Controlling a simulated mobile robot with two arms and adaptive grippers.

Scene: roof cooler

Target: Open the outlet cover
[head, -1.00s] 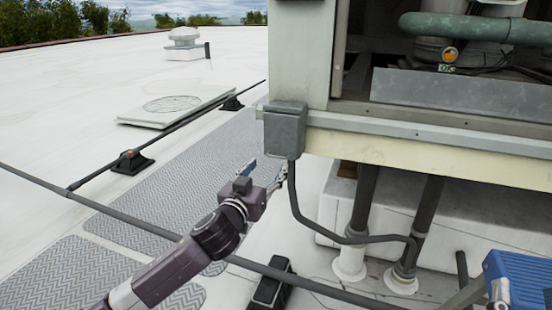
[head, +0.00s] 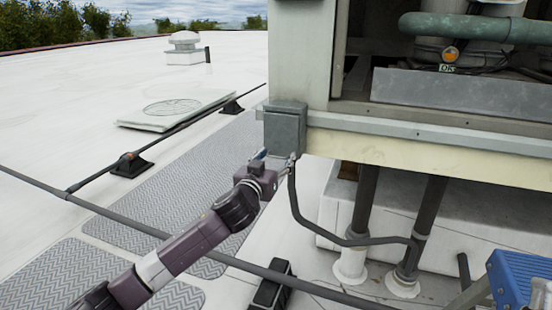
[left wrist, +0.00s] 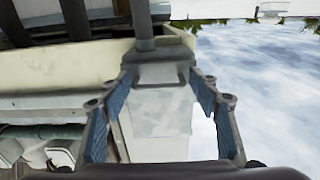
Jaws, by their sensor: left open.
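The outlet cover (head: 285,130) is a grey box on the lower corner of the cooler's frame, and it looks shut. In the left wrist view, upside down, the cover (left wrist: 160,112) lies between my fingers, with a thin handle-like bar near its conduit end. My left gripper (head: 275,161) is open and empty at the bottom edge of the box. Its blue-padded fingers (left wrist: 161,78) stand either side of the cover. I cannot tell whether they touch it.
A grey conduit (head: 294,200) drops from the box and bends right below the cooler (head: 430,150). A black pipe (head: 160,232) runs low across the roof.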

